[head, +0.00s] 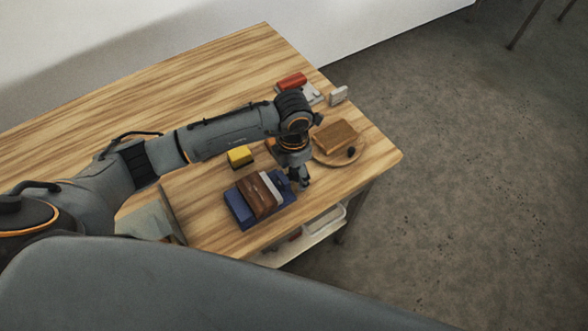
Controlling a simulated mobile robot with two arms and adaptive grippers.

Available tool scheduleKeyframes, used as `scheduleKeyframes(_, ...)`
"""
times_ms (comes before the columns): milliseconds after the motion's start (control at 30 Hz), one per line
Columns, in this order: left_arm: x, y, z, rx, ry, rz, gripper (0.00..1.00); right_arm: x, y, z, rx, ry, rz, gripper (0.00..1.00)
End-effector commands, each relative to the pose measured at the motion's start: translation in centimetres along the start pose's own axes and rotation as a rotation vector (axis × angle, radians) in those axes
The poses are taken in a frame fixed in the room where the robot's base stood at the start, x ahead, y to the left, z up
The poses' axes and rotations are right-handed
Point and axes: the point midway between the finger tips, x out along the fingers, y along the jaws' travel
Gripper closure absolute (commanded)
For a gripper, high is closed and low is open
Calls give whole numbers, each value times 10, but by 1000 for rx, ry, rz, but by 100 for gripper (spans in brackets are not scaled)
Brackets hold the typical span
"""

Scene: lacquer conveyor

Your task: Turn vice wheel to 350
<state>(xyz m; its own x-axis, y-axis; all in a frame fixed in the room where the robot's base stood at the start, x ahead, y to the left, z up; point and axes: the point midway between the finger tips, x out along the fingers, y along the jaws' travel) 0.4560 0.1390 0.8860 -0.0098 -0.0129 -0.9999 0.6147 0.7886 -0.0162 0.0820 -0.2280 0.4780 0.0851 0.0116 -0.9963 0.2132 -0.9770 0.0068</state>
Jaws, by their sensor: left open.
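A blue vice (239,208) stands near the front edge of the wooden table. A brown block (258,196) sits in it beside a pale grey strip. My left gripper (302,186) points down at the vice's right end. It is open, with nothing seen between its fingers. The vice wheel cannot be made out clearly; the gripper and its wrist cover part of that end. I cannot tell whether the fingers touch the vice. No angle reading is legible. My right gripper is not in view.
A yellow block (240,156) lies behind the vice. A round wooden plate (322,160) holds a brown block (335,136) and a small dark knob (351,152). A red item (291,80) lies further back. A white bin (325,220) sits below the table. The tabletop's left rear is clear.

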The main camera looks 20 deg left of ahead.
Motion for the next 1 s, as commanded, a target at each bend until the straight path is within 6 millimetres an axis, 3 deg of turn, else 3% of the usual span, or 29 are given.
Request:
scheduleKeyframes(100,0,0,0,0,0,0,39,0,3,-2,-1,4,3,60)
scheduleKeyframes(367,0,0,0,0,0,0,90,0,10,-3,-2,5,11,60)
scheduleKeyframes(667,1,1,0,-1,-1,-37,90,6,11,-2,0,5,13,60)
scheduleKeyframes(1000,4,5,0,-3,-1,-243,90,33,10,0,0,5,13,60)
